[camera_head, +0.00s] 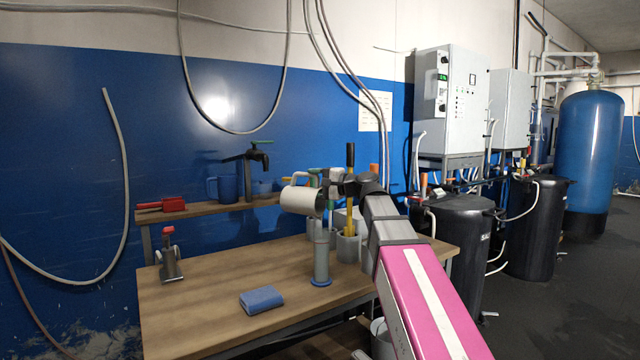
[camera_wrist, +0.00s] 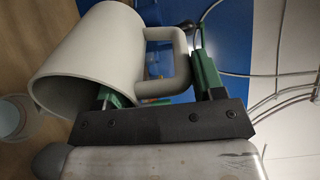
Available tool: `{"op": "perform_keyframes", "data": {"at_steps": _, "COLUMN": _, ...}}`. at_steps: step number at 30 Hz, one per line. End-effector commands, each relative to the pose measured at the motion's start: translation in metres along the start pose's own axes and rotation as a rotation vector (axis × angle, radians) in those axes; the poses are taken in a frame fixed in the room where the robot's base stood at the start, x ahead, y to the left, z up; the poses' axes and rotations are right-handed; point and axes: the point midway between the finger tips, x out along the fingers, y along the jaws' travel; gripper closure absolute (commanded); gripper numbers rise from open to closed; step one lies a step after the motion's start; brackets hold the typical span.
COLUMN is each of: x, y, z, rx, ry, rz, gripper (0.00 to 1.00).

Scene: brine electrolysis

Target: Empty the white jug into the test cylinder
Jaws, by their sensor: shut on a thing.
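The white jug (camera_head: 298,201) is held tilted on its side above the workbench, its dark mouth toward the right and its handle uppermost. The test cylinder (camera_head: 321,260) stands upright on the bench on a blue foot, with its top just below the jug's mouth. In the wrist view the jug (camera_wrist: 85,62) fills the upper left, and a pale round rim, likely the cylinder (camera_wrist: 12,117), shows at the left edge. My gripper (camera_wrist: 158,82) is shut on the jug's handle; its green fingers show on either side. I cannot see any liquid or stream.
A grey holder (camera_head: 348,247) with upright tools stands close behind the cylinder. A blue folded cloth (camera_head: 261,300) lies at the front of the bench (camera_head: 200,310). A red-handled metal device (camera_head: 170,258) stands at left. The back shelf holds a blue jug (camera_head: 222,188) and a red tool (camera_head: 162,205).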

Motion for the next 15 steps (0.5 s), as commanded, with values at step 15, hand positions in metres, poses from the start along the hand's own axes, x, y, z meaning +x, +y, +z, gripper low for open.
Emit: {"op": "perform_keyframes", "data": {"at_steps": 15, "x": 0.028, "y": 0.007, "z": -0.004, "rx": 0.002, "ry": 0.017, "rz": 0.275, "gripper": 0.78}}
